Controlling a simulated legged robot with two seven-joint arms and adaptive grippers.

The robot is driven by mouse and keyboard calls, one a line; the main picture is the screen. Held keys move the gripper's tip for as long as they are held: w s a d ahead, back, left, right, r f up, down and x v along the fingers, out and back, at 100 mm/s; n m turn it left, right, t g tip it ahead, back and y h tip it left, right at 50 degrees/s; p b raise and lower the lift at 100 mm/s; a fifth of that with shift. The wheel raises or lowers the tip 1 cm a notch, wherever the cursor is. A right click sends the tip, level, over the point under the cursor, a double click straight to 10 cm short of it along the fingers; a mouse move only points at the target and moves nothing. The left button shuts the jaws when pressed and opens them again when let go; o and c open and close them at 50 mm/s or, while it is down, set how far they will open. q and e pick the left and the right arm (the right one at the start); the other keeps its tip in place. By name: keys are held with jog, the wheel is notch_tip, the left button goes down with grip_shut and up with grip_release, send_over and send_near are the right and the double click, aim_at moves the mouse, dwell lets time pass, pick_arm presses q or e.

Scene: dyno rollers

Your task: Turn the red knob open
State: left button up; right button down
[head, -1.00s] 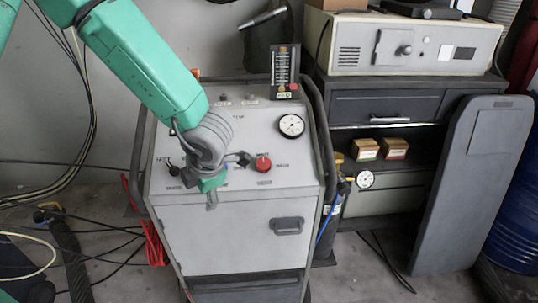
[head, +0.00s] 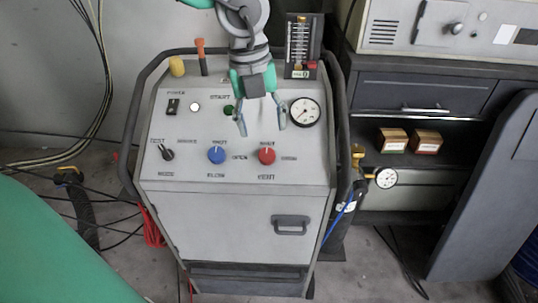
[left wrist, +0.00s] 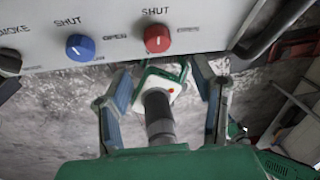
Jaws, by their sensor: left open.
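The red knob (head: 267,155) sits on the sloped grey panel of the cart, right of the blue knob (head: 216,154). Its white mark points up toward the SHUT label. In the left wrist view the red knob (left wrist: 157,38) is at the top, with the blue knob (left wrist: 80,47) to its left. My left gripper (head: 262,130) is open and empty, with its two fingers apart over the upper panel near the red knob. In the left wrist view its fingers (left wrist: 165,100) are spread below the knob and do not touch it. My right gripper does not show.
A round gauge (head: 305,112) is right of my left gripper. A black selector (head: 167,152) is at the panel's left. A dark tube rail (head: 341,110) edges the cart. A shelf with small boxes (head: 392,140) stands at the right.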

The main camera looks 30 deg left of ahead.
aim_at(266, 154)
pick_arm(q)
jog(key=f, duration=0.2)
jog(key=f+b, duration=0.1)
jog(key=f, duration=0.2)
jog(key=f+b, duration=0.1)
jog(key=f, duration=0.1)
jog(key=shift+w+f, duration=0.35)
jog(key=shift+f, duration=0.05)
jog(key=shift+d+f, duration=0.15)
jog(key=shift+f, duration=0.15)
jog(key=shift+d, duration=0.1)
jog(key=c, duration=1.1)
